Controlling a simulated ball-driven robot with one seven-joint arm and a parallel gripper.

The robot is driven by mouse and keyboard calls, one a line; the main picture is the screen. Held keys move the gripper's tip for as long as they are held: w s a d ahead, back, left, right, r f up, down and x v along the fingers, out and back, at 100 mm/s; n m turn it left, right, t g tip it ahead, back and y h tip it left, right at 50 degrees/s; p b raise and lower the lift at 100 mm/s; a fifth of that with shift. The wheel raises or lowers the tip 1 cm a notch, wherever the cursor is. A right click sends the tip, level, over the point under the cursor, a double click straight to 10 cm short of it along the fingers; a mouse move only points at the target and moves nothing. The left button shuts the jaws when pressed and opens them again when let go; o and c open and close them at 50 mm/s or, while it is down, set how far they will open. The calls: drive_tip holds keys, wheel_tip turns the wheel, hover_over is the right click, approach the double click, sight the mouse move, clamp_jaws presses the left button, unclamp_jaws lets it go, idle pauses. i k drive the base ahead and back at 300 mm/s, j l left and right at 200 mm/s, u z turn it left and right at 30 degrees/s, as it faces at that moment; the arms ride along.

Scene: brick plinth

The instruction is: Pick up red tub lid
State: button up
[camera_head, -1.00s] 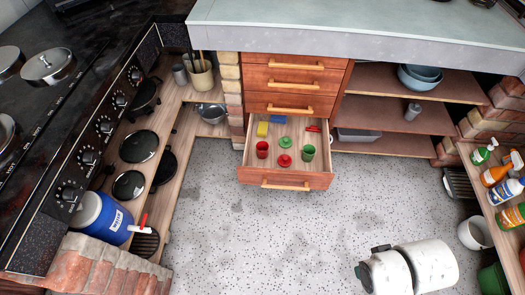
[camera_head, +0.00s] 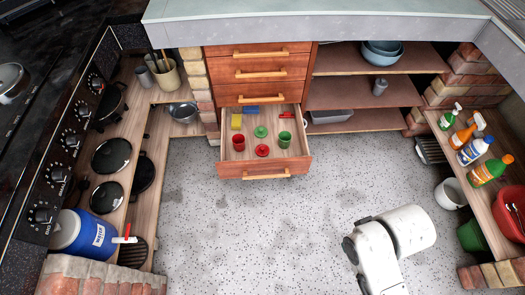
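The red tub lid (camera_head: 262,150) lies flat in the open drawer (camera_head: 264,168), near its front, with a small knob on top. A green lid (camera_head: 261,131) lies just behind it. A red tub (camera_head: 238,142) stands to its left and a green tub (camera_head: 284,139) to its right. My white arm shows at the bottom right over the floor, well apart from the drawer. My gripper is not in view.
A yellow block (camera_head: 236,121), a blue block (camera_head: 251,110) and a small red item (camera_head: 287,115) lie further back in the drawer. The speckled floor (camera_head: 240,225) before it is clear.

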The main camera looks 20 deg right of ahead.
sight(261, 150)
drive_tip(key=i+j, duration=0.2)
drive_tip(key=i, duration=0.4)
drive_tip(key=i+j, duration=0.2)
drive_tip(key=i, duration=0.4)
drive_tip(key=i+j, duration=0.15)
drive_tip(key=i, duration=0.45)
